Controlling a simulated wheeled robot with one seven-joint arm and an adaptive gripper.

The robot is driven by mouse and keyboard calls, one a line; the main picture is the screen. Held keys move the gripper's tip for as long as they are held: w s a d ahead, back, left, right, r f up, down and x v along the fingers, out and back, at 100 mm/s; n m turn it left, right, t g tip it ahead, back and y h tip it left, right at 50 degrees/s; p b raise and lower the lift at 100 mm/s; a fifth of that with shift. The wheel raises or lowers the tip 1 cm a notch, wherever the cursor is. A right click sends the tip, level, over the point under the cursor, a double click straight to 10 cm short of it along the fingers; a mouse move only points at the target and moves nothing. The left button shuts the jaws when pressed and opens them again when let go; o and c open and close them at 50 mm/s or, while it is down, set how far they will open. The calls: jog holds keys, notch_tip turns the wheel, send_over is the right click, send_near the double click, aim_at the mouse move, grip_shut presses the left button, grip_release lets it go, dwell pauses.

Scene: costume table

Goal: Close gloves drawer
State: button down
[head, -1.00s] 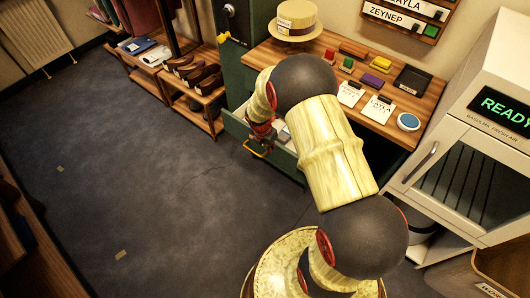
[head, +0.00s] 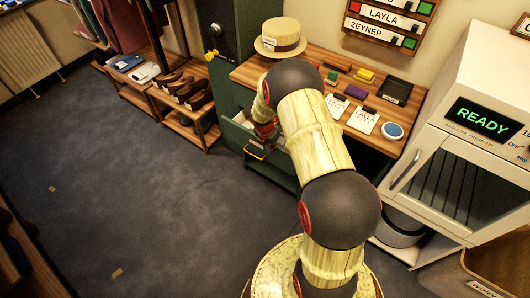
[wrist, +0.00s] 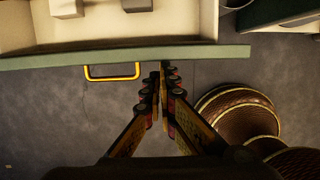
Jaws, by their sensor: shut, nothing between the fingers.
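The open drawer is green-fronted with a cream inside. In the wrist view its front panel (wrist: 215,53) runs across the top, with a yellow loop handle (wrist: 112,71) on its outer face. In the head view the drawer (head: 236,134) sticks out under the wooden tabletop, partly hidden by my arm. My gripper (wrist: 163,68) is shut and empty, its tips at the outer side of the front panel, right of the handle. I cannot tell whether they touch it. In the head view my gripper (head: 265,133) is small and dark.
A straw hat (head: 280,38), cards and small coloured blocks are on the tabletop (head: 310,62). A white cabinet reading READY (head: 480,125) stands at the right. Shoe racks (head: 180,105) stand left.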

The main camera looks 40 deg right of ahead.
jog(key=w+d+p, duration=0.2)
jog(key=d, duration=0.4)
dwell(0.3)
